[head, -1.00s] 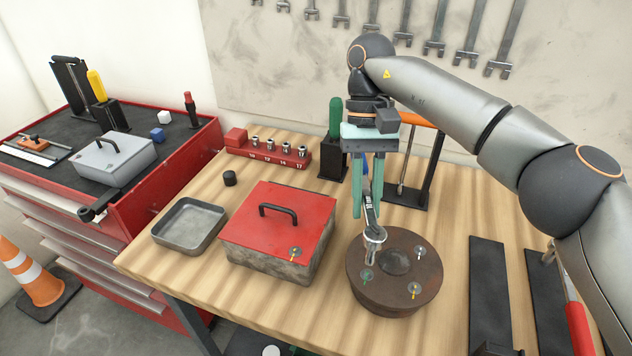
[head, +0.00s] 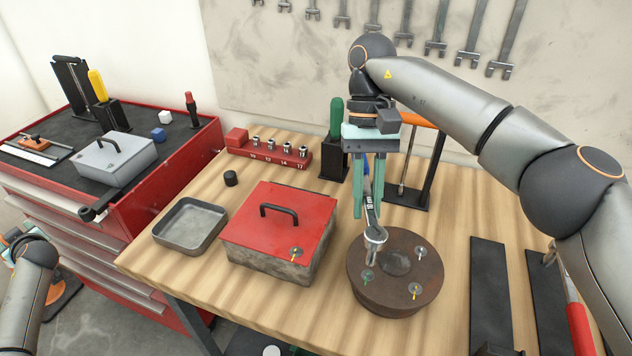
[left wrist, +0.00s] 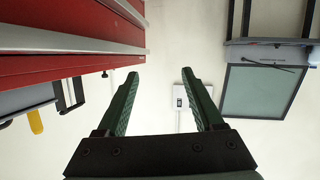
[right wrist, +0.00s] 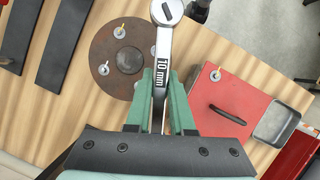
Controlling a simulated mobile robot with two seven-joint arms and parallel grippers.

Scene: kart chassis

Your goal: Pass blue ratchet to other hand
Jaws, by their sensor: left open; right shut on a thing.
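The blue ratchet (head: 371,215) has a blue handle end and a silver shaft and head, and hangs head-down from my right gripper (head: 366,200). My left gripper (left wrist: 160,88) is open and empty, seen in the left wrist view against a pale wall. In the head view only part of my left arm shows at the lower left.
On the wooden bench stand a rusty disc (head: 421,290) with small bolts, a red-lidded box (head: 275,225), a grey metal tray (head: 190,246), a red socket rack (head: 268,152) and a tool stand (head: 408,199). A red tool cabinet (head: 160,205) stands at left.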

